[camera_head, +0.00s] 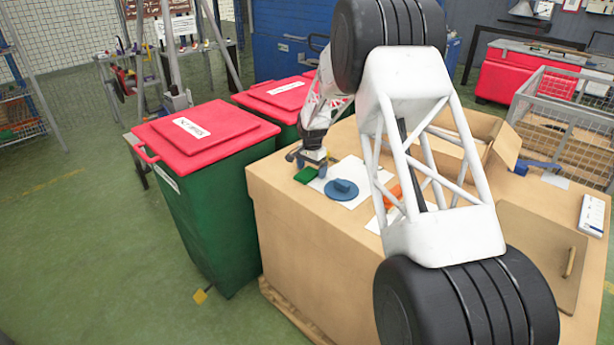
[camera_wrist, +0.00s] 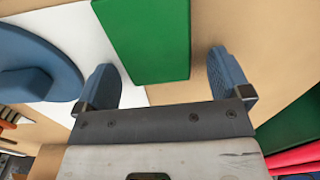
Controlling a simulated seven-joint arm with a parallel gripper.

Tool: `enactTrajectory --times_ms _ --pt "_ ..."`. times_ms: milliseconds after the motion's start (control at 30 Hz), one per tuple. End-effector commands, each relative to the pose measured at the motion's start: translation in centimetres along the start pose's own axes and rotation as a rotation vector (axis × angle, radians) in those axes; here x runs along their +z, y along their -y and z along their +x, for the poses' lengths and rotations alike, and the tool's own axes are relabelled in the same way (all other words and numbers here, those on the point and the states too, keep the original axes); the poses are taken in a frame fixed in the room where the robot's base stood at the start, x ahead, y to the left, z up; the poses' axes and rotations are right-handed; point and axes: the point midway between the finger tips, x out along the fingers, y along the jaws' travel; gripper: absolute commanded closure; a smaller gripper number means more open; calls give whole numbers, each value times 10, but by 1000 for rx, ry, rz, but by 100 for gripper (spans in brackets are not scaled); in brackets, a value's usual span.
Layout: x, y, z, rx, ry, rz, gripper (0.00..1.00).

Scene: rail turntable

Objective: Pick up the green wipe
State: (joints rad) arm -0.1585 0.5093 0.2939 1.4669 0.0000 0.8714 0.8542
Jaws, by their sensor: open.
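The green wipe (camera_head: 306,175) is a small flat green block near the left edge of the cardboard-coloured table top, partly on a white sheet. In the wrist view the green wipe (camera_wrist: 148,38) lies just beyond my fingers, lined up with the gap between them. My gripper (camera_head: 309,163) is low over the table beside the wipe. In the wrist view my gripper (camera_wrist: 162,80) has its two blue fingers spread wide, with nothing between the pads that I can see. Whether the fingers touch the table cannot be told.
A blue round lidded object (camera_head: 341,189) lies on the white sheet (camera_head: 352,169) to the right of the wipe. An orange item (camera_head: 392,196) lies farther right, partly behind my arm. Green bins with red lids (camera_head: 204,133) stand left of the table (camera_head: 285,215).

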Motion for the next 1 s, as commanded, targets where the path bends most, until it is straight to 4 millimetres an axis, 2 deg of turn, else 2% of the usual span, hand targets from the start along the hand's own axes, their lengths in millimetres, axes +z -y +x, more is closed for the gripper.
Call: enactTrajectory --times_ms 67,400,767,1000 --pt "0 0 0 0 0 0 7" --pt "0 0 0 0 0 0 57" --pt "0 0 -3 0 0 0 58" --pt "0 0 -21 -1 -1 0 58"
